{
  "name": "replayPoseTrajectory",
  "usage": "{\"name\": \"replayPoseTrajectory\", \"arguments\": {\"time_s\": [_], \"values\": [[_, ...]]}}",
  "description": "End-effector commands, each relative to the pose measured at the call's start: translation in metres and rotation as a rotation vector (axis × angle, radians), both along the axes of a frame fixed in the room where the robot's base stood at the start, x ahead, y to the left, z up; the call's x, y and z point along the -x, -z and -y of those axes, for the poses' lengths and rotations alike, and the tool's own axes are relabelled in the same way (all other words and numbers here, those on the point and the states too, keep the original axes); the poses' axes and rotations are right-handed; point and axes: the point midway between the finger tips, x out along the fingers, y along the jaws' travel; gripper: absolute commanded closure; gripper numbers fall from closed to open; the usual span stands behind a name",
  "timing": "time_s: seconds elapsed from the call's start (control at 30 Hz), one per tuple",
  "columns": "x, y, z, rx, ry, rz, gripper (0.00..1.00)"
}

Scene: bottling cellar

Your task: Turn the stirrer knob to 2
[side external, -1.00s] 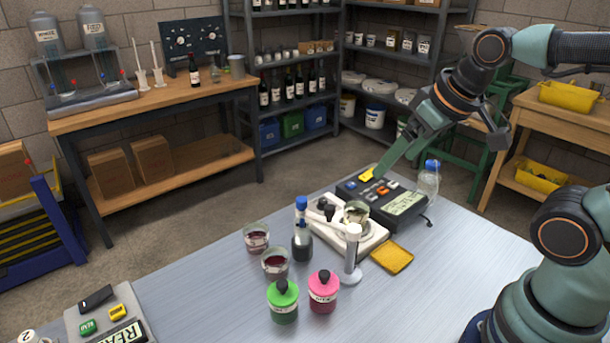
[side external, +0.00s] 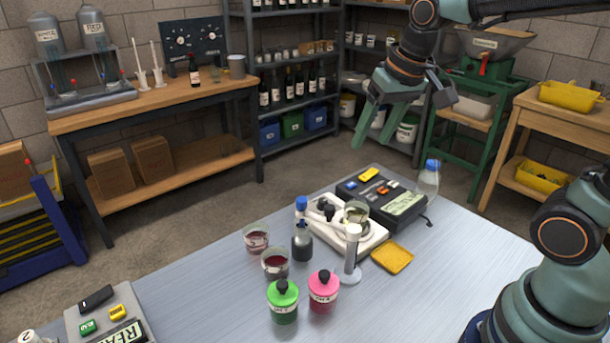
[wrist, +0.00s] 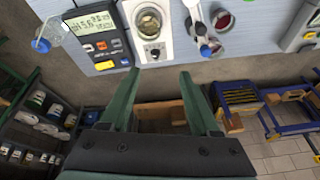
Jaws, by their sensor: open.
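The stirrer (side external: 350,247) is a white box on the bench with a glass beaker (side external: 356,211) on its plate. In the wrist view the stirrer (wrist: 139,35) shows at the top centre, with the beaker (wrist: 149,22) above its dark round knob (wrist: 155,53). My gripper (side external: 371,142) is open and empty, raised above and behind the bench's far edge. In the wrist view its two fingers (wrist: 158,75) point toward the stirrer's knob side, apart from it.
A dark meter (side external: 380,197) with coloured keys stands beside the stirrer. The bench's front right is clear.

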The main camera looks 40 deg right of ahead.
Motion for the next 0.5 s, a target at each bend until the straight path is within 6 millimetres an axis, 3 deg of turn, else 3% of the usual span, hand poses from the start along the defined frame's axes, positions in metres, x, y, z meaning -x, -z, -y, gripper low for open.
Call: {"name": "replayPoseTrajectory", "arguments": {"time_s": [0.27,0.5], "values": [[-0.067,0.022,0.009,-0.057,0.209,-0.139,0.37],[-0.117,0.063,0.017,-0.087,0.391,-0.249,0.37]]}}
